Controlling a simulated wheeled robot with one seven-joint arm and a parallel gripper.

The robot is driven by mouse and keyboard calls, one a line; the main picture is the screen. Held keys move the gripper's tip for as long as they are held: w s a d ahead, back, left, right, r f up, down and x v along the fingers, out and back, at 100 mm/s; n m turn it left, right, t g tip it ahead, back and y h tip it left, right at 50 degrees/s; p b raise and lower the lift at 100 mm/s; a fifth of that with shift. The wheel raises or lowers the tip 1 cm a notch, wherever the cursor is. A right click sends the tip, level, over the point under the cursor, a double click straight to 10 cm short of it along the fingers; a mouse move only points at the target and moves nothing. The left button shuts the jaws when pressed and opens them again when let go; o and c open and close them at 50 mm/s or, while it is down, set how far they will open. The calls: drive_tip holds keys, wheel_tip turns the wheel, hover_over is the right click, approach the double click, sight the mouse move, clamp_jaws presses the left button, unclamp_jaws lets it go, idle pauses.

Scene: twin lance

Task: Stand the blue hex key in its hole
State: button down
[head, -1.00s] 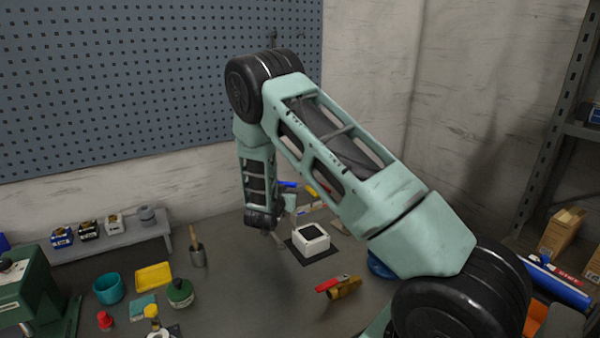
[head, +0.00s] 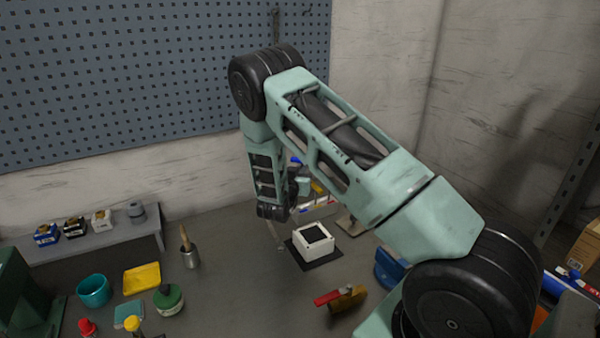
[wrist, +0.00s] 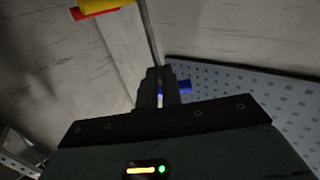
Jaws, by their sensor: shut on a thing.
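My gripper (wrist: 158,90) is shut on the blue hex key (wrist: 186,85). A bit of blue shows at the fingers. A long silver shank runs from the fingers to the top edge of the wrist view. In the head view a blue end (head: 296,160) shows beside my forearm, above and behind the white block; my arm hides most of the gripper there. No hole can be made out at this size.
A red-handled tool (head: 327,298) lies in front of the block. A yellow and red thing (wrist: 100,6) shows in the wrist view. A metal cup (head: 190,257), yellow tray (head: 142,277) and teal bowl (head: 94,290) stand left. Bench between cup and block is clear.

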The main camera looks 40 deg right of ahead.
drive_tip(key=shift+f, duration=0.15)
drive_tip(key=shift+f+b, duration=2.55)
drive_tip(key=shift+f, duration=0.2)
drive_tip(key=shift+b, duration=0.6)
drive_tip(key=shift+f+b, duration=2.15)
drive_tip(key=shift+f, duration=0.45)
drive_tip(key=shift+r, duration=0.1)
drive_tip(key=shift+r+p, duration=1.25)
drive_tip(key=shift+r, duration=0.95)
